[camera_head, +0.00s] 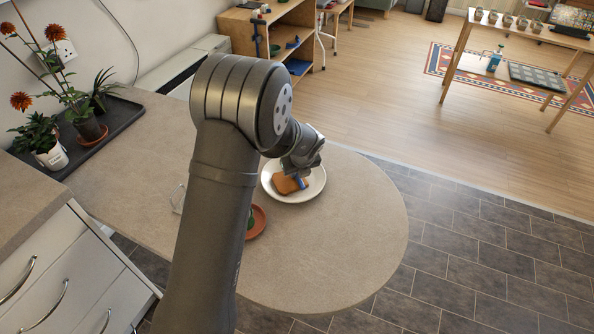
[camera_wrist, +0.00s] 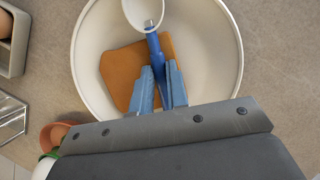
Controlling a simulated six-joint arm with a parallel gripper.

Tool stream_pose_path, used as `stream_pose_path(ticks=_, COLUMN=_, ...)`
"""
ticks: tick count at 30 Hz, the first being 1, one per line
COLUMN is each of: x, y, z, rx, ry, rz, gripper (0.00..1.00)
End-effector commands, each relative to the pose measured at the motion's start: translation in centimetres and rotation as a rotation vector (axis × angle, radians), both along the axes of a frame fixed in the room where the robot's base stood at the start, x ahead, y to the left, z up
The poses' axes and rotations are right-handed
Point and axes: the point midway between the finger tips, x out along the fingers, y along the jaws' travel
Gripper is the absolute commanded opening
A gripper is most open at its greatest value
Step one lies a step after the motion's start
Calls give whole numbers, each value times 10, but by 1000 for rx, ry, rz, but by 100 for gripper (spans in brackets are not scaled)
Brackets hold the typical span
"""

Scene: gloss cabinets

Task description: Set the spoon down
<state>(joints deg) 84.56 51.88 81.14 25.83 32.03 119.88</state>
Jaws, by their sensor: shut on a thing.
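My gripper (camera_wrist: 161,88) is shut on the blue handle of the spoon (camera_wrist: 153,44). The spoon's pale bowl end points away from the gripper, toward the top of the wrist view. The spoon is over a white plate (camera_wrist: 88,70) that holds a brown slice, which looks like bread (camera_wrist: 120,72). I cannot tell whether the spoon touches the slice or the plate. In the head view, my gripper (camera_head: 296,178) is low over the plate (camera_head: 308,193), and the slice (camera_head: 284,184) shows beside it. The spoon is mostly hidden there.
The rounded counter (camera_head: 350,250) is clear right of and in front of the plate. A terracotta dish (camera_head: 257,221) stands close by, partly behind my arm. A clear rack (camera_wrist: 10,118) and a grey container (camera_wrist: 12,58) with brown contents are left of the plate.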

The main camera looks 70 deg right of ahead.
Motion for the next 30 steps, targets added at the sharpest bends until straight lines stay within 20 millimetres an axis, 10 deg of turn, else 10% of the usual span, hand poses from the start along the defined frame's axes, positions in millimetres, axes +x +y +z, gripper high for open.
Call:
stream_pose_path(ticks=4, x=-1, y=4, z=-9, rx=11, ry=3, rz=0, gripper=35)
stream_pose_path(ticks=19, x=1, y=7, z=-8, rx=21, ry=3, rz=4, gripper=36)
stream_pose_path(ticks=30, x=-13, y=16, z=52, rx=9, ry=2, rz=2, gripper=36)
